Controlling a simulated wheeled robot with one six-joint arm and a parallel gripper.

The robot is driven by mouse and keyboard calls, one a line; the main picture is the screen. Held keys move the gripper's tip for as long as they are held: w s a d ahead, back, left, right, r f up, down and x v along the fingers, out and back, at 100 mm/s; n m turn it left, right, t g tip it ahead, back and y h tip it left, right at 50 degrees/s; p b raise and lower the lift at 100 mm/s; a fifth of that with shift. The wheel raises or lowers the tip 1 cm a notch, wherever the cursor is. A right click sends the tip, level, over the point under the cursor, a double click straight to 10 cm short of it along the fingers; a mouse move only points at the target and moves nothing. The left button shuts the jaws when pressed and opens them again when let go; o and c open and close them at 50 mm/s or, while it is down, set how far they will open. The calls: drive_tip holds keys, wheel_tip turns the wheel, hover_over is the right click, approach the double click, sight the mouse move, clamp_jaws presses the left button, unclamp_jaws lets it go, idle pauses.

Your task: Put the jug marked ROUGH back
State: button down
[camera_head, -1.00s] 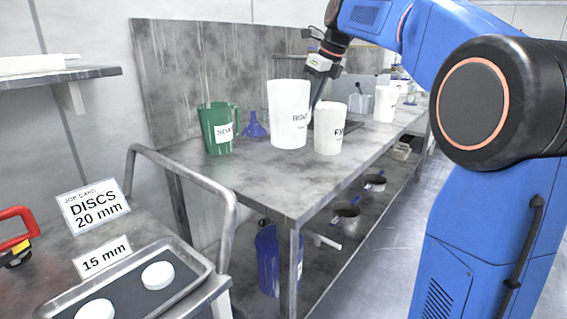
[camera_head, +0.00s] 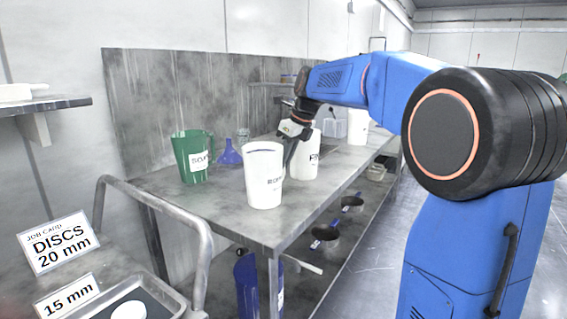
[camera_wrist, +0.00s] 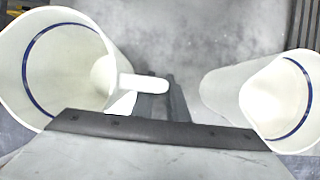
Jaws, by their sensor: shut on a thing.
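The white jug marked ROUGH (camera_head: 263,180) is upright over the near part of the steel bench (camera_head: 225,205), at or very near its top; I cannot tell whether it touches. My gripper (camera_head: 290,150) is at its right side, shut on its handle. In the wrist view the jug (camera_wrist: 60,65), with a blue line inside its rim, is at the left, and its handle runs between my gripper's fingers (camera_wrist: 162,95). A second white jug, its label starting with F (camera_head: 305,160), stands close behind and right; it also shows in the wrist view (camera_wrist: 275,100).
A green jug (camera_head: 192,160) and a blue funnel (camera_head: 229,153) stand at the bench's back left. Another white jug (camera_head: 358,128) stands farther along. A cart with a job card (camera_head: 58,242) and a tray (camera_head: 172,298) is at the near left. Bare bench lies left of the ROUGH jug.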

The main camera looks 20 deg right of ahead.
drive_tip(key=shift+f, duration=0.1)
drive_tip(key=c, duration=1.7)
unclamp_jaws()
drive_tip(key=shift+c, duration=0.2)
drive_tip(key=v, duration=1.2)
drive_tip(key=s+a+f+n+h, duration=0.1)
drive_tip(key=s+a+f+n, duration=0.1)
drive_tip(key=s+f+n, duration=1.2)
drive_tip(key=s+a+f+n+t+h, duration=0.1)
drive_tip(key=s+a+f+n, duration=0.1)
drive_tip(key=s+f+n, duration=1.2)
drive_tip(key=s+f, duration=0.2)
drive_tip(key=s, duration=0.5)
drive_tip(key=shift+f+n+h, duration=0.2)
drive_tip(key=shift+n+h, duration=0.1)
drive_tip(key=shift+n, duration=0.1)
